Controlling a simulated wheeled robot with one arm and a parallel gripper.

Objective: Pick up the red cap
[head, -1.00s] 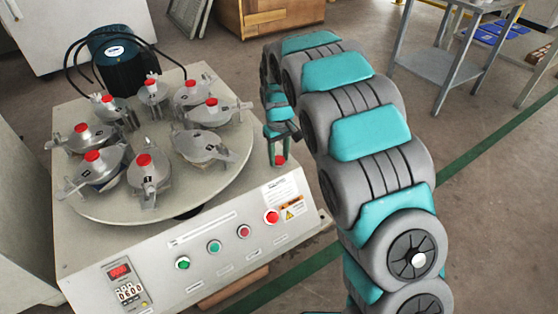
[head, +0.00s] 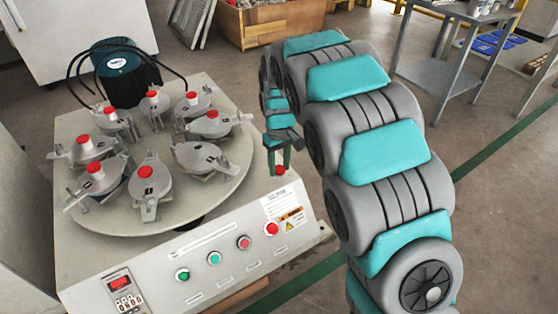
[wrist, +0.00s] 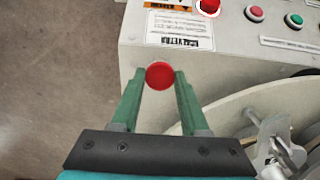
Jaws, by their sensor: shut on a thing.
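The red cap (wrist: 160,75) is a small round disc between the fingertips of my gripper (wrist: 161,80) in the wrist view. The gripper is shut on it, one green finger at each side. In the head view the red cap (head: 281,170) shows at the tips of my gripper (head: 279,166), near the machine's right edge, above its control panel. I cannot tell the exact height above the machine.
The round turntable (head: 110,222) carries several metal pots with red caps; one pot (head: 198,156) shows no cap. The front panel has a red button (head: 271,228). A black motor (head: 119,73) stands behind. A metal table (head: 437,52) is at the back right.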

